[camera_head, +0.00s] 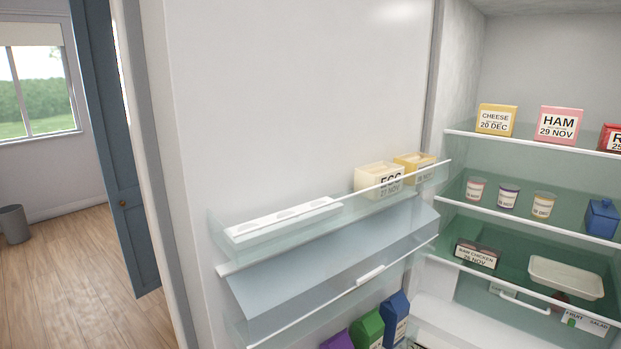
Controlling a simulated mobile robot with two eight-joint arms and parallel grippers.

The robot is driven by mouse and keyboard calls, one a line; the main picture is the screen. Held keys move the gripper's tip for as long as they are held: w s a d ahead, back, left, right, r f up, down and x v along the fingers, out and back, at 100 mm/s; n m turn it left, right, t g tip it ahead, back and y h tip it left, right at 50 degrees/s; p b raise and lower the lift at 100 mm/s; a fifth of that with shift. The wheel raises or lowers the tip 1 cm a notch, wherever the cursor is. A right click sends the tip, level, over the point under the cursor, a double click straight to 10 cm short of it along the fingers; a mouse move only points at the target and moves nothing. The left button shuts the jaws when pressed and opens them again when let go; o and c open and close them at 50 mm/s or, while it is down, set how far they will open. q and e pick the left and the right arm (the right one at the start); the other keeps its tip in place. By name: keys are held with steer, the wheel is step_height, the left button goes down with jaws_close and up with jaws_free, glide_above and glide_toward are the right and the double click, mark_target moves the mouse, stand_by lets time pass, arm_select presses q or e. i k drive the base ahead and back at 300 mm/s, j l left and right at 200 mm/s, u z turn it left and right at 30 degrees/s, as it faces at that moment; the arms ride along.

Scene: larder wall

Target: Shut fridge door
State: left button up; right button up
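The fridge door (290,90) stands open, its white inner side facing me across the left and middle of the view. Its shelves hold a white egg tray (284,218), an EGG box (380,178) and a yellow box (414,162). Cartons stand in its lowest rack. The fridge interior (540,70) is open to view on the right. Neither of my grippers is in view, and nothing is seen touching the door.
Fridge shelves hold a cheese box (496,120), a ham box (561,124), several small pots, a blue container (602,218) and a white tray (566,277). At left are a blue room door (118,150), a bin (14,224) and clear wooden floor (75,270).

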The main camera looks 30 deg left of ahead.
mark_target(250, 122)
steer(key=k+j+z, duration=0.15)
steer(key=j, duration=0.2)
steer(key=k+j+z, duration=0.15)
steer(key=j, duration=0.15)
steer(key=k+j+z, duration=0.1)
steer(key=j, duration=0.2)
steer(key=k+j+z, duration=0.15)
steer(key=j, duration=0.2)
steer(key=j+z, duration=0.1)
steer(key=j, duration=0.25)
steer(key=k+j+z, duration=0.15)
steer(key=j, duration=0.2)
steer(key=k+j+z, duration=0.2)
steer(key=j, duration=0.3)
steer(key=j+z, duration=0.15)
steer(key=j, duration=0.4)
